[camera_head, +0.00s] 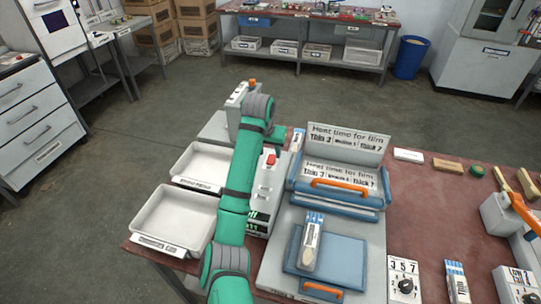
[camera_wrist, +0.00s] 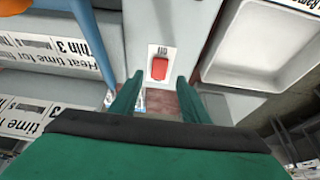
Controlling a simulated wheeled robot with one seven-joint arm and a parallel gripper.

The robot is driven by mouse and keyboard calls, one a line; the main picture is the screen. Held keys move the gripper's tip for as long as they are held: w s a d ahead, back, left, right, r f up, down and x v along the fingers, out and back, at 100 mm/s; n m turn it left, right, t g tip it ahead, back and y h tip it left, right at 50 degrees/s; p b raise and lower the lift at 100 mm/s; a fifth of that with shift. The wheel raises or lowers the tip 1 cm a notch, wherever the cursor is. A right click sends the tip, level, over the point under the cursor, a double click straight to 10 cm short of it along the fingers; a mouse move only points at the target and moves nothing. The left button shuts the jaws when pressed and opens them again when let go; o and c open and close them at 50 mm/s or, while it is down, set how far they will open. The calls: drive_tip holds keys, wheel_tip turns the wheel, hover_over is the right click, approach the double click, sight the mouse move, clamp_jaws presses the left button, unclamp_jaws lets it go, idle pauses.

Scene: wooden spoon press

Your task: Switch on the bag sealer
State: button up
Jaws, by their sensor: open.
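The blue and grey bag sealer (camera_head: 372,202) stands on the red-brown table, with an orange handle and a heat-time sign. A grey housing (camera_head: 265,185) along its left side carries a red switch (camera_head: 271,159). In the wrist view the red switch (camera_wrist: 159,69) sits on a white plate, straight ahead of my gripper (camera_wrist: 156,92). My gripper's green fingers are open and empty, one to each side of the switch's line. They look apart from the switch. In the head view my arm hides part of the housing and its dark display with green text (camera_head: 259,217).
Two white trays (camera_head: 142,240) (camera_head: 178,178) lie left of my arm. A labelled packet (camera_head: 312,243) rests on the blue front platform (camera_head: 352,262). A white dial box (camera_head: 404,268) and a wooden block (camera_head: 447,165) are on the right. The table's right middle is clear.

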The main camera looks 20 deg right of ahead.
sight(272, 159)
drive_tip(key=shift+x, duration=2.25)
drive_tip(key=shift+d, duration=0.1)
drive_tip(key=shift+s, duration=0.15)
